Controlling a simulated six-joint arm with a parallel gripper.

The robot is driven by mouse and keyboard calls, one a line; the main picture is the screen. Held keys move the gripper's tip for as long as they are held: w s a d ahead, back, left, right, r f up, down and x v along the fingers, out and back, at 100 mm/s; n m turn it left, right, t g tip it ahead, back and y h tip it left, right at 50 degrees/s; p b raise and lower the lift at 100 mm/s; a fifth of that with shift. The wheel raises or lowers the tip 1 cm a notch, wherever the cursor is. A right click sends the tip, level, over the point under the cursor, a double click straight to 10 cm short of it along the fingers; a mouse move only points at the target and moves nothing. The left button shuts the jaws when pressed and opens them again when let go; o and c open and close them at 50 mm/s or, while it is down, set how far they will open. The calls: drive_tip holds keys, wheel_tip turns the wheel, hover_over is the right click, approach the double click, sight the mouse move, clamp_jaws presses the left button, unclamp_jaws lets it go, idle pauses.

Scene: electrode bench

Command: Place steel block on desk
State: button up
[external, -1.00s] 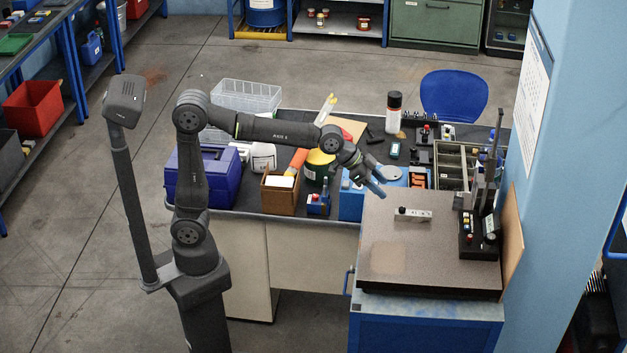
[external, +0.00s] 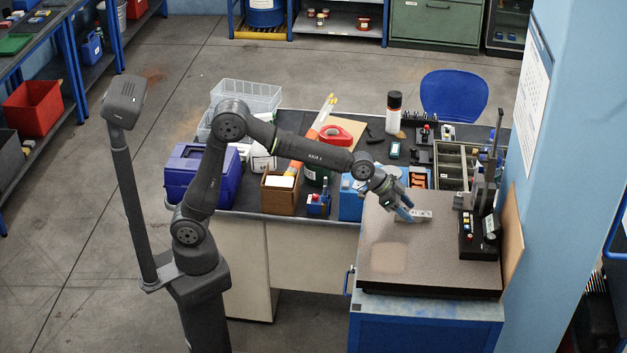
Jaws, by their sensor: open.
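The steel block (external: 423,215) is a small, light grey bar lying on the speckled plate of the blue cabinet at the right. My gripper (external: 408,217) is open, with its blue-grey fingers pointing down at the left end of the block. The fingers cover that end, and I cannot tell whether they touch it. The desk (external: 242,214) is the dark-topped bench behind and left of the plate, crowded with objects.
The speckled plate (external: 440,273) is mostly bare in front of the block. A black stand with a post (external: 480,238) is at its right. On the desk are a blue toolbox (external: 200,177), a brown box (external: 279,196) and a grey compartment tray (external: 452,166).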

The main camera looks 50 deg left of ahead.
drive_tip(key=shift+w+d+f, duration=0.25)
drive_tip(key=shift+f, duration=0.05)
clamp_jaws()
drive_tip(key=shift+r, duration=0.1)
drive_tip(key=shift+r, duration=0.1)
